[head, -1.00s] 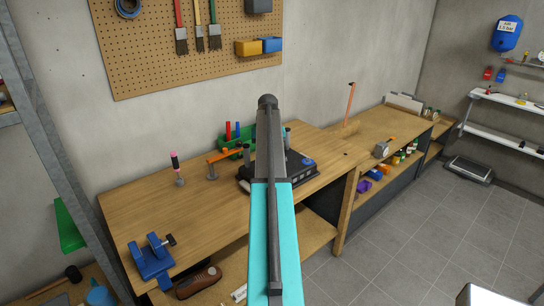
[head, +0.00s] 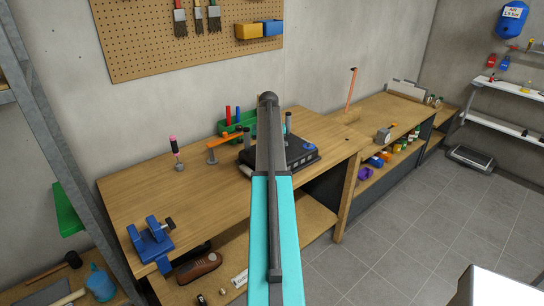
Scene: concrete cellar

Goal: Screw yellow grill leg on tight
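A dark, flat, box-like body (head: 297,157) lies on the workbench, with short posts standing up from it and a blue round piece on its right side. It may be the upturned grill, but I cannot tell for sure.
The wooden workbench (head: 150,190) has bare room at left. On it stand a blue vise (head: 152,243), a pink-and-black tool (head: 175,150), an orange-armed clamp (head: 222,141) and a green holder (head: 238,124). A lower shelf holds a brown shoe-like item (head: 198,266).

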